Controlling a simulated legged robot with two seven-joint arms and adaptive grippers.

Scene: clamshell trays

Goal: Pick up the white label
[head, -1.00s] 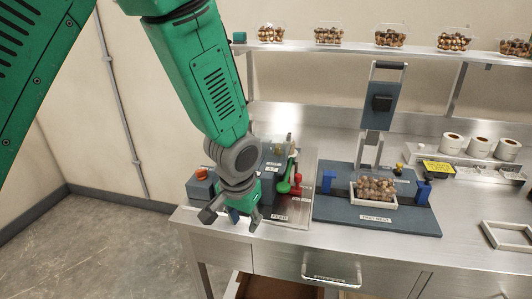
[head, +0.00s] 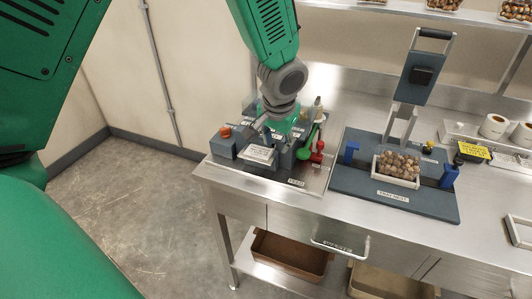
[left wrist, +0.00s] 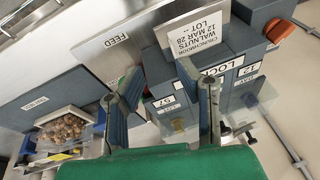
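The white label (head: 258,154) lies at the front of the dark grey label printer (head: 226,143), at the left end of the steel bench. In the left wrist view the label (left wrist: 195,32) carries printed text naming walnuts, a date and a lot. My left gripper (head: 280,137) is low over the printer, just behind the label. In the left wrist view its two fingers (left wrist: 160,78) stand wide apart with nothing held between them, and the label shows beyond their tips. My right gripper is not in view.
A tray of nuts (head: 398,168) sits on a blue base with a raised press (head: 417,75) to the right. Open bins are below.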

